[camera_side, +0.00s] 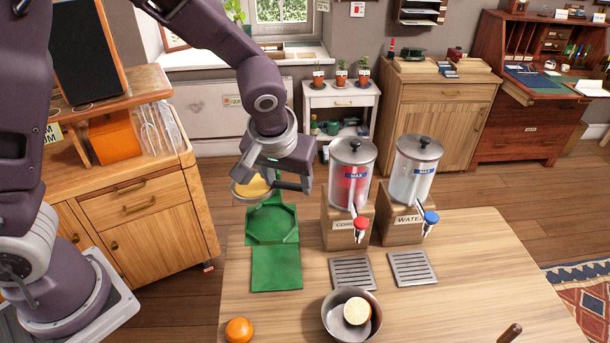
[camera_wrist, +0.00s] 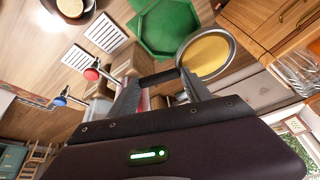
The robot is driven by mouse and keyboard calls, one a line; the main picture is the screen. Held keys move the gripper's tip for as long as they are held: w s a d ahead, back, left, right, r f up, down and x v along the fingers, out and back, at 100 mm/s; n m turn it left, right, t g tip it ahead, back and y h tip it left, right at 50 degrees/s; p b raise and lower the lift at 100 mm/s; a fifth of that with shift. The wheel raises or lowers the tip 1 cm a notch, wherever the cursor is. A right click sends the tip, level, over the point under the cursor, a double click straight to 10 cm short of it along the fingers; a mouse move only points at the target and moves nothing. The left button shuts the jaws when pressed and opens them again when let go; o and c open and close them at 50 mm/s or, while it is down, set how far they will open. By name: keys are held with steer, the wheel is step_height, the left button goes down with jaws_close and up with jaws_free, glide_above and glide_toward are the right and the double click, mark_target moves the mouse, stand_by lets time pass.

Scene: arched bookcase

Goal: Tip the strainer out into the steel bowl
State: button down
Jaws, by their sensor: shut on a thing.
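The strainer (camera_side: 236,191) is a round metal-rimmed sieve with a flat yellow-orange fill. It is held in the air over the back of the green tray, and also shows in the wrist view (camera_wrist: 234,54). My gripper (camera_side: 277,182) is shut on its short dark handle, seen between the fingers in the wrist view (camera_wrist: 160,80). The strainer looks roughly level. The steel bowl (camera_side: 331,317) stands at the table's front, right of and nearer than the strainer. A cut citrus half (camera_side: 357,311) lies in it. The bowl is partly cut off in the wrist view (camera_wrist: 88,6).
The green tray (camera_side: 277,268) lies on the table's left. Two dispensers, red cordial (camera_side: 352,185) and clear water (camera_side: 413,170), stand on wooden boxes behind two metal grilles (camera_side: 353,272). An orange (camera_side: 239,330) sits front left. A brown handle-like object (camera_side: 510,333) is front right.

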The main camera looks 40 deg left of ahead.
steer(key=s+d+f+m+h, duration=0.1)
steer(key=d+f+m, duration=0.15)
steer(key=d, duration=0.65)
steer(key=s+d+f+m, duration=0.1)
steer(key=d+f+m, duration=0.15)
steer(key=d, duration=0.55)
steer(key=s+d+f+m+h, duration=0.2)
steer(key=s+d+f+m, duration=0.3)
steer(key=d+f, duration=0.4)
steer(key=a+r+n+t+h, duration=0.2)
steer(key=a+n+t+h, duration=0.2)
steer(key=a+h, duration=0.7)
steer(key=n+h, duration=0.1)
steer(key=h, duration=0.7)
steer(key=shift+a+r+n+t+h, duration=0.2)
steer(key=shift+r+n+t+h, duration=0.1)
steer(key=shift+t, duration=0.1)
steer(key=shift+w, duration=0.1)
stand_by(0.5)
